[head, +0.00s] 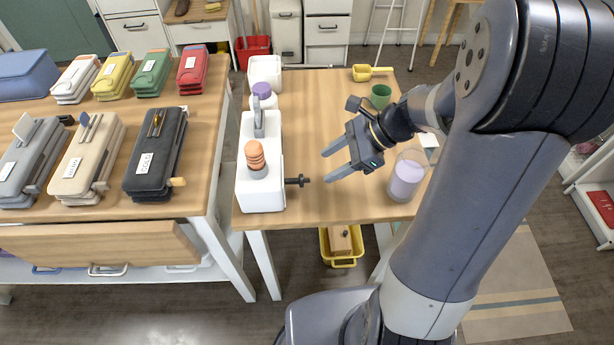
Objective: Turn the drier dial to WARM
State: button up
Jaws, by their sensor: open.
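A white box-like machine (262,198) stands at the left edge of the right-hand table; it may be the drier. A black knob on a short shaft (298,181) sticks out of its right side, and this may be the dial. I cannot read any setting mark on it. An orange ribbed piece (256,157) and a grey lever (259,122) stand on its top. My gripper (325,167) is open and empty. Its two fingers point left towards the machine, a little above and right of the black knob, apart from it.
A clear jar with lilac contents (405,178) stands close to the right of my gripper. A green cup (380,95), a yellow scoop (368,73) and a purple-capped bottle (263,94) are farther back.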

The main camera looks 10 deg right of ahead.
aim_at(308, 179)
jog(key=x, duration=0.7)
jog(key=shift+a+f, duration=0.3)
jog(key=shift+c, duration=0.2)
jog(key=c, duration=0.9)
jog(key=shift+c, duration=0.2)
